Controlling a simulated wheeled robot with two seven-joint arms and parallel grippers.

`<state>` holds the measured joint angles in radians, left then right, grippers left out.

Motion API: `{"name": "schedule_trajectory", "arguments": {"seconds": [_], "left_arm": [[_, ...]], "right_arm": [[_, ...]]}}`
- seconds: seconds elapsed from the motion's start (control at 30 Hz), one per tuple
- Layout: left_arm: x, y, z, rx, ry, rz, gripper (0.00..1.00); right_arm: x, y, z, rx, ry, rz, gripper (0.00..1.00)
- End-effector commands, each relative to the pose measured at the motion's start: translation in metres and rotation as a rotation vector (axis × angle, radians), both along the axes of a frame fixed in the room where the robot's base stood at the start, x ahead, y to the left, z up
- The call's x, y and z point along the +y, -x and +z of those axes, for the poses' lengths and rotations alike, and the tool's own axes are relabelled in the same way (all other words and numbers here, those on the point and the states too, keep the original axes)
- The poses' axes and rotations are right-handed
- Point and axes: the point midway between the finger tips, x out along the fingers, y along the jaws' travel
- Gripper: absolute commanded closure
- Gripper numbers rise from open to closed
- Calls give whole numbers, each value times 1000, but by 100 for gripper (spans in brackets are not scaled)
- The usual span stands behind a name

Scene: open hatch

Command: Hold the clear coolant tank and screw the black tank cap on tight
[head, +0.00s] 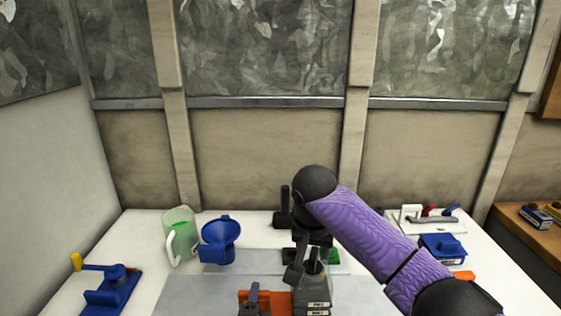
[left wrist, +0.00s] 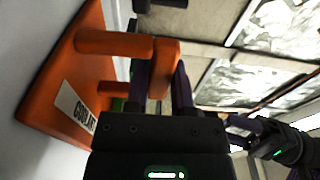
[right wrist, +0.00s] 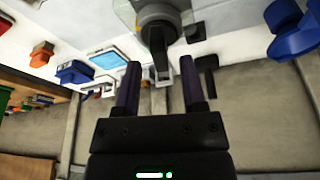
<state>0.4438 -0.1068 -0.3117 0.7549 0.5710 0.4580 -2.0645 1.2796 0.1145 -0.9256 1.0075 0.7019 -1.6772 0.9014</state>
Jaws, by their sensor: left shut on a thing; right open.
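The clear coolant tank (head: 325,285) stands at the front middle of the table in the head view, partly hidden by my right arm. The black cap (right wrist: 160,72) with its upright grip sits at the tank's top in the right wrist view; whether it is seated cannot be told. My right gripper (right wrist: 160,70) is open, its fingers on either side of the cap's grip with gaps showing. My left gripper (left wrist: 165,75) is shut on the orange handle (left wrist: 168,60) of an orange bracket (left wrist: 55,75) marked COOLANT. The bracket shows beside the tank in the head view (head: 275,299).
A blue tool with a yellow handle (head: 110,289) is further left. A blue box (head: 443,247) and a white tray (head: 428,224) lie to the right, beyond my right arm.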

Motion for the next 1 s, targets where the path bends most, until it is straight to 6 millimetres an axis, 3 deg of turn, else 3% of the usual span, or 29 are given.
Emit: {"name": "schedule_trajectory", "arguments": {"seconds": [0.2, 0.5, 0.57, 0.77, 1.0], "left_arm": [[0, 0, 0, -1, 0, 0, 100], [0, 0, 0, -1, 0, 0, 100], [0, 0, 0, -1, 0, 0, 100], [0, 0, 0, -1, 0, 0, 100], [0, 0, 0, -1, 0, 0, 100]], "right_arm": [[-2, -7, -24, 1, 0, 0, 47], [-2, -8, -28, -1, 1, 1, 47], [-2, -8, -28, -1, 1, 1, 56], [-2, -8, -28, -1, 1, 1, 98], [-2, -8, -27, -1, 1, 1, 100]]}}
